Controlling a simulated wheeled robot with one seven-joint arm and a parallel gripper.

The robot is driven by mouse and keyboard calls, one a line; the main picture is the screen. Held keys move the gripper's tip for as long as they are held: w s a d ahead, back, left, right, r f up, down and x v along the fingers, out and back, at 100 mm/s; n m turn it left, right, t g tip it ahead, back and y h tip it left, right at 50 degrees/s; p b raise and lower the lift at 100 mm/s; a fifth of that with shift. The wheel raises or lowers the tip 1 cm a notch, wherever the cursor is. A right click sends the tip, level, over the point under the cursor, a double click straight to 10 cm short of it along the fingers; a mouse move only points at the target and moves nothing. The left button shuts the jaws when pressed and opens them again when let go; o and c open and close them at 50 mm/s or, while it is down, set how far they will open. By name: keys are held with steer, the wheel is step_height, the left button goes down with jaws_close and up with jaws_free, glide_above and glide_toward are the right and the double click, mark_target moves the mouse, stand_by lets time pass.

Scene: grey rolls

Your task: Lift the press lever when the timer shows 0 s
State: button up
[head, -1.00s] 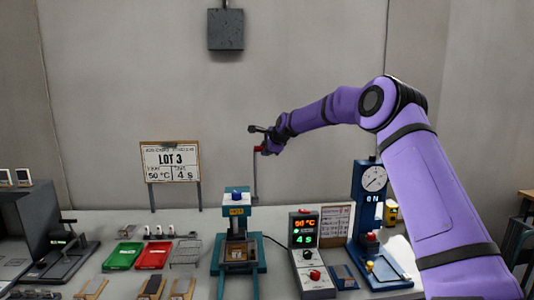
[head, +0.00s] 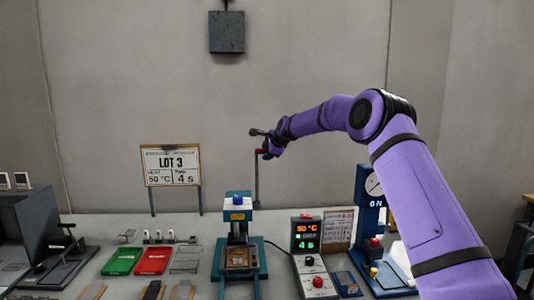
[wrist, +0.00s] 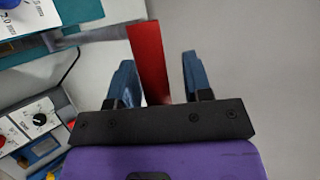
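The press (head: 238,262) is teal with a blue knob on top and stands at the middle of the bench. Its lever (head: 257,182) points up, with a red handle at its top. In the wrist view the red handle (wrist: 150,65) lies between the two blue fingers of my gripper (wrist: 160,75). The fingers are spread, with a clear gap on the right side; I cannot tell whether the left one touches. My gripper is also in the head view (head: 262,143) at the lever's top. The timer (head: 306,238) shows 50 °C in orange and 4 in green.
A sign (head: 171,166) reads LOT 3, 50 °C, 4 s. A green tray (head: 122,259), a red tray (head: 154,261) and a wire rack (head: 186,258) lie left of the press. A teal gauge stand (head: 372,210) is on the right, partly behind my arm.

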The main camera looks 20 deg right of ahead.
steer(key=shift+s, duration=0.15)
steer(key=v, duration=1)
steer(key=shift+s+r, duration=0.25)
steer(key=s+a+r+n+g+h, duration=0.1)
steer(key=s+a+r+n, duration=0.15)
steer(key=s, duration=0.65)
steer(key=s+a+r+n+g, duration=0.1)
steer(key=s+r+n, duration=0.25)
steer(key=s, duration=0.65)
steer(key=s+a+r+n+h, duration=0.15)
steer(key=s+n, duration=0.25)
steer(key=s, duration=0.5)
steer(key=s+d+f+n+g, duration=0.1)
steer(key=s+f+n, duration=0.1)
steer(key=s, duration=0.9)
steer(key=s+d+f+n, duration=0.1)
steer(key=s+f+n, duration=0.2)
steer(key=s, duration=0.8)
steer(key=s+d+f+n+g, duration=0.1)
steer(key=s+f+n, duration=0.2)
steer(key=s, duration=0.8)
steer(key=shift+s+f+g+h, duration=0.2)
steer(key=shift+f+g+h, duration=0.1)
steer(key=shift+f+h, duration=0.1)
